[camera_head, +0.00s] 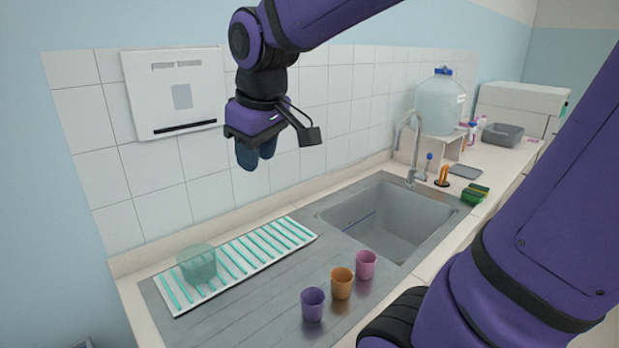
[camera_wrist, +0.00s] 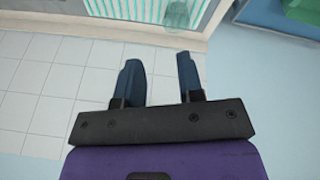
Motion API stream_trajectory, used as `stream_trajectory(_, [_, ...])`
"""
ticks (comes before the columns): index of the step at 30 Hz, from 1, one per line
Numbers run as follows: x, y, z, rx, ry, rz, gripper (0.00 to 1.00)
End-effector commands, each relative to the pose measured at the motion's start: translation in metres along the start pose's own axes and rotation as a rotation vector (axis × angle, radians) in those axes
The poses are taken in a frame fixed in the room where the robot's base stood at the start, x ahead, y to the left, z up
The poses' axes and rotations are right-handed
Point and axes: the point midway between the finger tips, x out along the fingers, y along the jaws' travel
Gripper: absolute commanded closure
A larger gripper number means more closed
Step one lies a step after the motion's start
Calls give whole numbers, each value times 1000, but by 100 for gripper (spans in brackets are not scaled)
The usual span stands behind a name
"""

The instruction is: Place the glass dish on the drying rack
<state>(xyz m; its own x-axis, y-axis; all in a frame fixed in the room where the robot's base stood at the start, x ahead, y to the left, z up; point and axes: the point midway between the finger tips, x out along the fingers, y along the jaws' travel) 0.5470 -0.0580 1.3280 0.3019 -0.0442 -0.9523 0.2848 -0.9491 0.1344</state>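The glass dish (camera_head: 197,263) is a see-through greenish cup. It sits upright on the left end of the drying rack (camera_head: 305,236), a white tray with teal bars on the steel drainboard. My gripper (camera_head: 255,160) is raised well above the rack, near the tiled wall, up and to the right of the dish and apart from it. In the wrist view my gripper (camera_wrist: 160,72) has its two dark blue fingers spread with nothing between them. The dish (camera_wrist: 177,14) and part of the rack (camera_wrist: 128,10) show at the top edge of that view.
Purple (camera_head: 313,304), orange (camera_head: 342,283) and pink (camera_head: 366,264) cups stand on the drainboard in front of the rack. A large water jug (camera_head: 440,103) stands at the back right.

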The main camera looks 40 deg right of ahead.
Motion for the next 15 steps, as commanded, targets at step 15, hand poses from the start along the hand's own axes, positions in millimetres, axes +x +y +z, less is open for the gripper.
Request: stream_trajectory(15, [-25,-23,105,296,149,-16,65])
